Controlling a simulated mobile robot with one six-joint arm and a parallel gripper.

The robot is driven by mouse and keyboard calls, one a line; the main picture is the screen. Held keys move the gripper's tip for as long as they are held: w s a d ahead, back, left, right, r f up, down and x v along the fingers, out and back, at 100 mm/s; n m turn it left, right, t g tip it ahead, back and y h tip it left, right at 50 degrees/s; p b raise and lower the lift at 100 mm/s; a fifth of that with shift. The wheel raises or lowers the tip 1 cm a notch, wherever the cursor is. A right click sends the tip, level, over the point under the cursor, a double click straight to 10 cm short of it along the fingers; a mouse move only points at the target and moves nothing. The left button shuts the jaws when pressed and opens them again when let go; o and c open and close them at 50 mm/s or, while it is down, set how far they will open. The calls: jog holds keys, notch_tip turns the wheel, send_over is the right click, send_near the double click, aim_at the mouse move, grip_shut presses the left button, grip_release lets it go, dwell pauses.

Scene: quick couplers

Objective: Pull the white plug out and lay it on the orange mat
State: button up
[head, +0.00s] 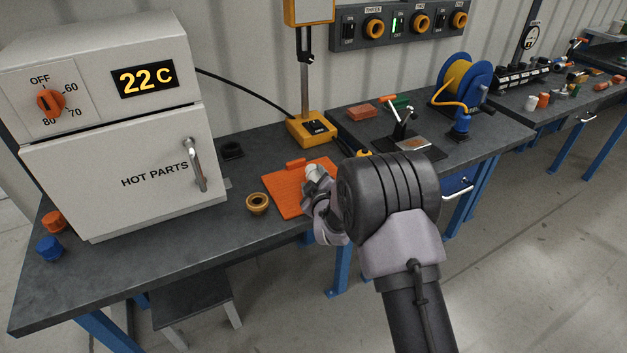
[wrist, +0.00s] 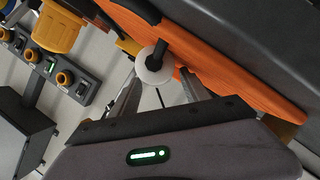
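The white plug (head: 315,171) is at the tip of my gripper (head: 318,184) in the head view, over the right part of the orange mat (head: 284,192). In the wrist view the white plug (wrist: 154,72) shows as a pale round disc with a dark stem, between the two fingers of my gripper (wrist: 158,84). The fingers appear closed on its sides. The orange mat (wrist: 240,78) lies behind it there. I cannot tell whether the plug touches the mat. My wrist hides the bench just right of the mat.
A brass-coloured ring (head: 257,203) lies left of the mat. The hot parts cabinet (head: 125,150) fills the bench's left side. A yellow-based stand (head: 311,129) is behind the mat. A blue hose reel (head: 464,82) is on the right. The bench's front strip is clear.

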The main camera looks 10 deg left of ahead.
jog(key=shift+s+a+f, duration=0.1)
jog(key=shift+s+f, duration=0.1)
jog(key=shift+f, duration=0.1)
jog(key=shift+s, duration=0.2)
jog(key=p+v, duration=0.4)
jog(key=v, duration=1.3)
jog(key=shift+r, duration=0.25)
jog(key=shift+w, duration=0.15)
jog(key=s+d+r+m+g+h, duration=0.1)
jog(key=s+d+r+m+g, duration=0.1)
jog(key=s+d+r+m, duration=0.35)
jog(key=s+d+r+m+g+h, duration=0.2)
jog(key=s+d+r+m, duration=0.1)
jog(key=d+r+m, duration=0.4)
jog(key=s+r+m+g, duration=0.2)
jog(key=s, duration=0.8)
jog(key=s+r+m+g+y, duration=0.1)
jog(key=s+r+m+g, duration=0.1)
jog(key=s, duration=0.8)
jog(key=shift+s+r, duration=0.35)
